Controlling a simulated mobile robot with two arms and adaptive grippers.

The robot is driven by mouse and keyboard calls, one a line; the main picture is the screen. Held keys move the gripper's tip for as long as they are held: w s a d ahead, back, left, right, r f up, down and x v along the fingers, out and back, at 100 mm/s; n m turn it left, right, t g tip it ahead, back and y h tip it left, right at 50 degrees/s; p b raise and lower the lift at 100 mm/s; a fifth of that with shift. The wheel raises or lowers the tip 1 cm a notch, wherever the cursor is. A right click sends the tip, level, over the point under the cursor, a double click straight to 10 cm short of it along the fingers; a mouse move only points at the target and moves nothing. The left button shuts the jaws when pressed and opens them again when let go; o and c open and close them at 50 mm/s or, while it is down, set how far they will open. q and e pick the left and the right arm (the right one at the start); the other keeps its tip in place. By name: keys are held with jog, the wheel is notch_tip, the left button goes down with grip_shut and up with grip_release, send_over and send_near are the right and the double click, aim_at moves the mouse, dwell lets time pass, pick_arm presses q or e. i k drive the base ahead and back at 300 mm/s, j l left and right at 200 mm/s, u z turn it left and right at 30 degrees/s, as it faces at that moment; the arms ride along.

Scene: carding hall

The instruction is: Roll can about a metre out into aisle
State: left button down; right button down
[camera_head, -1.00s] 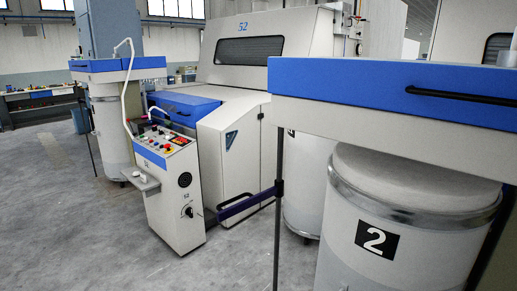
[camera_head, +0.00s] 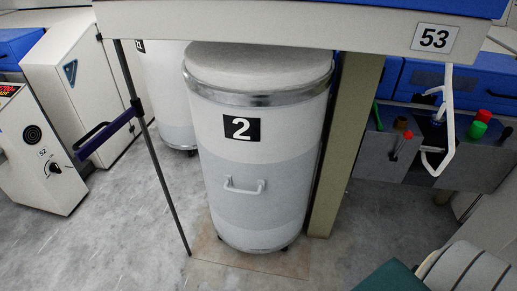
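The can (camera_head: 262,150) is a tall white cylinder with a grey band, a metal rim near the top and a black label with a white 2. A white handle (camera_head: 244,187) is on its front. It stands upright on small dark casters over a brownish floor plate (camera_head: 215,262). Its top is full of pale material and sits under the overhanging machine head (camera_head: 290,22) marked 53. Open grey aisle floor (camera_head: 120,245) lies in front and to the left. Neither of my grippers shows, and nothing is touching the can.
A thin dark post (camera_head: 158,165) with a purple bar (camera_head: 108,130) stands left of the can. A beige column (camera_head: 345,145) stands close on its right. Another can (camera_head: 170,95) is behind at left. A control console (camera_head: 38,150) is far left; a bent white handle (camera_head: 444,125) hangs at right.

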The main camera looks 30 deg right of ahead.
aim_at(258, 111)
jog(key=l, duration=0.9)
jog(key=i+l, duration=0.15)
jog(key=l, duration=1.6)
jog(key=i+l, duration=0.15)
jog(key=l, duration=0.7)
jog(key=l+z, duration=0.05)
